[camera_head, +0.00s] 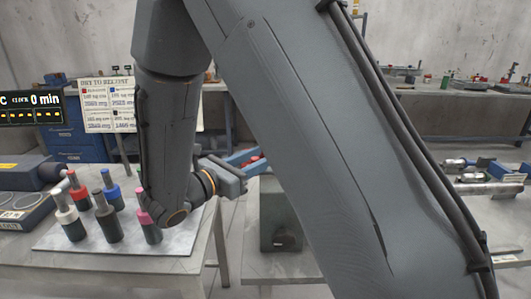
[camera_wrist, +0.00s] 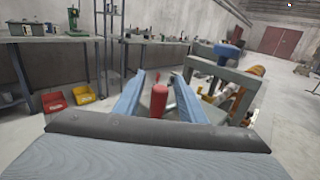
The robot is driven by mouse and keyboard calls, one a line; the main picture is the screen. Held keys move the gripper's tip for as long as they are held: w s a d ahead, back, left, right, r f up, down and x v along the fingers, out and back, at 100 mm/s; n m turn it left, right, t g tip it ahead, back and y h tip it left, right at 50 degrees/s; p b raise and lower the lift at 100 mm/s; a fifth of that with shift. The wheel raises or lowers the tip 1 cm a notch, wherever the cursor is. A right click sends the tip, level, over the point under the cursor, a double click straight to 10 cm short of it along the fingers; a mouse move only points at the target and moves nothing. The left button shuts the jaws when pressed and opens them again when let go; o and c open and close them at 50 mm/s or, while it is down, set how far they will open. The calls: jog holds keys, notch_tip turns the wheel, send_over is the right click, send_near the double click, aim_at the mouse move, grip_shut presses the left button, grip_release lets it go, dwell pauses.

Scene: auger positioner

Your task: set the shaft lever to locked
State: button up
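My gripper (camera_wrist: 160,76) shows two blue fingers spread apart in the wrist view. A red rounded grip (camera_wrist: 158,102), which looks like the shaft lever's handle, stands between them with a gap on each side. The gripper is open and I see no contact.
A table (camera_head: 190,265) at left holds several colour-topped cylinders (camera_head: 106,220) on a light plate. A grey frame with a blue knob (camera_wrist: 228,50) stands ahead at right in the wrist view. Red (camera_wrist: 55,102) and yellow (camera_wrist: 83,95) bins lie at left. My arm blocks much of the head view.

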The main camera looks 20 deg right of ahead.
jog(key=shift+x, duration=1.25)
grip_shut()
